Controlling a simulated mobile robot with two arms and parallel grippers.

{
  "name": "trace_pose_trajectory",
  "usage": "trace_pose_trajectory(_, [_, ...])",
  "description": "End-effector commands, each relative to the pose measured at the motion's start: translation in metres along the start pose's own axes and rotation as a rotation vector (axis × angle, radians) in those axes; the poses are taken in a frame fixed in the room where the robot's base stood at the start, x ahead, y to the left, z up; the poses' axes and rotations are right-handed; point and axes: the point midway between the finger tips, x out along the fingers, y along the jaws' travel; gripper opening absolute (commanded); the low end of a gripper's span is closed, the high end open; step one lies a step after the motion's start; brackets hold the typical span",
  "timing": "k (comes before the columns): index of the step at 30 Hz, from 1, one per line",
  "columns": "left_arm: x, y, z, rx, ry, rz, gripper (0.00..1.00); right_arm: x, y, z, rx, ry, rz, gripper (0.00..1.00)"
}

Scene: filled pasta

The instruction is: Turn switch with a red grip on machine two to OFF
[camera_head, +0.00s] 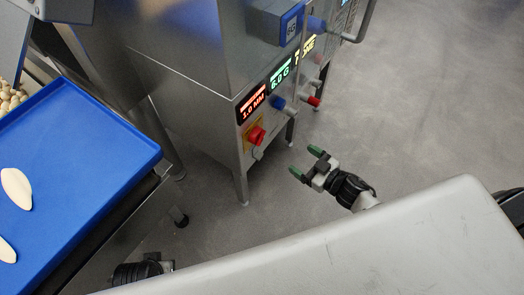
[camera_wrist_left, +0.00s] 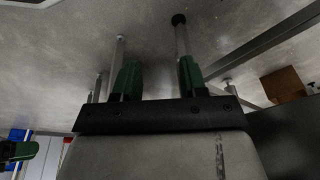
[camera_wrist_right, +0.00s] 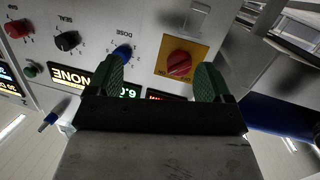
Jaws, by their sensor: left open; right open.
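The switch with a red grip (camera_head: 256,135) sits on a yellow plate on the front of the steel machine, below the red "1.0 MM" display. It also shows in the right wrist view (camera_wrist_right: 179,64), between the fingers in the picture, its grip slanted. My right gripper (camera_head: 306,162) is open and empty, to the right of the switch and apart from it, with green fingertips toward the machine. My left gripper (camera_wrist_left: 160,77) is open and empty above the floor; in the head view only part of that arm shows at the bottom left.
Beside the switch are a blue DOSE knob (camera_wrist_right: 122,52), a black SEAL knob (camera_wrist_right: 67,41) and a red GAP knob (camera_wrist_right: 17,29). A blue tray (camera_head: 100,135) with pale dough pieces is at the left. Grey floor is free right of the machine.

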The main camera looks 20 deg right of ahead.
Motion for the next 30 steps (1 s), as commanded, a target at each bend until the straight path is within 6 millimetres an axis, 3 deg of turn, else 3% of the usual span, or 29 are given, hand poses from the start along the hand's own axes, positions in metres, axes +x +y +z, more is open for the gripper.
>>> trace_pose_trajectory(6, [-0.036,-0.002,-0.007,-0.005,0.033,-0.005,0.43,0.011,-0.016,-0.040,-0.068,0.165,-0.171,0.81])
trace_pose_trajectory(9, [-0.046,-0.002,-0.007,-0.005,0.037,-0.006,0.43,0.012,-0.020,-0.050,-0.078,0.188,-0.203,0.81])
trace_pose_trajectory(14, [-0.056,-0.003,-0.008,-0.006,0.041,-0.007,0.43,0.027,-0.024,-0.057,-0.079,0.196,-0.210,0.81])
trace_pose_trajectory(24, [-0.081,-0.003,-0.007,-0.007,0.054,-0.009,0.43,0.088,-0.037,-0.068,-0.078,0.194,-0.207,0.81])
trace_pose_trajectory(30, [-0.092,-0.003,-0.006,-0.008,0.059,-0.010,0.43,0.110,-0.042,-0.071,-0.077,0.191,-0.207,0.81])
